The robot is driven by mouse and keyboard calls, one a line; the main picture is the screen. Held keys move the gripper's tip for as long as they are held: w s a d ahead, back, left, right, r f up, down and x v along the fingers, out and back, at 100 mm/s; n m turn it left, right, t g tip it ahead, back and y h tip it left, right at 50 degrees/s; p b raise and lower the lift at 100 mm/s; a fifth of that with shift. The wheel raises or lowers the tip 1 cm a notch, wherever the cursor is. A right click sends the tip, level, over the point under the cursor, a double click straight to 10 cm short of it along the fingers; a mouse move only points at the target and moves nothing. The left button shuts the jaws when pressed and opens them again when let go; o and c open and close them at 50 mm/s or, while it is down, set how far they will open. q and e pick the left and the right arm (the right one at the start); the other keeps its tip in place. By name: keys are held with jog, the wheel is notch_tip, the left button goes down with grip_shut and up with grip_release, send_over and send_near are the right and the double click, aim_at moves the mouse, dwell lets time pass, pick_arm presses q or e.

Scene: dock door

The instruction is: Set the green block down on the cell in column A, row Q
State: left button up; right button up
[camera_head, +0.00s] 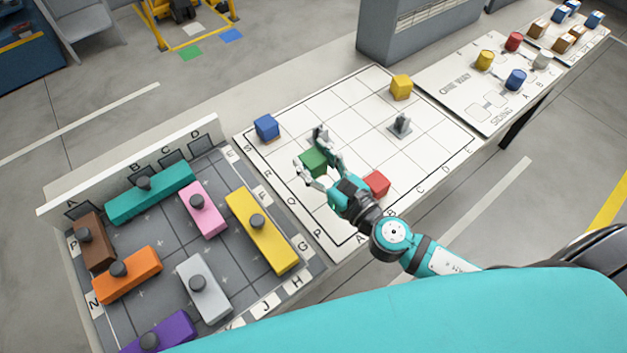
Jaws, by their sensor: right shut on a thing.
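The green block (313,162) is between the fingers of my right gripper (309,148), which is shut on it. The block is over the left part of the white grid board (345,110); I cannot tell whether it touches the board. Row letters P, Q, R and S run along the board's left edge, and column letters start with A at the near corner. The cell in column A, row Q (306,197) lies beside the letter Q, nearer the camera than the block in the picture, and looks empty. My left gripper is not in view.
On the board stand a blue block (266,128) near S, a red block (376,184) close to my right wrist, a yellow block (401,87) and a grey piece (400,125). A dark tray (147,273) with coloured knobbed blocks lies left. Another board (455,85) lies at right.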

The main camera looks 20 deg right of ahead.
aim_at(314, 176)
jog(key=shift+w+f, duration=0.1)
jog(key=shift+f, duration=0.85)
notch_tip(314, 176, down, 3)
jog(key=b, duration=0.2)
jog(key=shift+b, duration=0.3)
jog(key=shift+f, duration=0.35)
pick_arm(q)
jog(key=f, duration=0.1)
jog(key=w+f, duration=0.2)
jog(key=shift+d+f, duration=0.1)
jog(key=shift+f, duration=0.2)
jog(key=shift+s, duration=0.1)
pick_arm(e)
jog(key=shift+f+b, duration=0.25)
jog(key=shift+b, duration=0.15)
jog(key=o, duration=1.2)
jog(key=shift+c, duration=0.2)
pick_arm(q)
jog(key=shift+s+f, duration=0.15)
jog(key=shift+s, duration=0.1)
pick_arm(e)
jog(key=shift+r, duration=0.1)
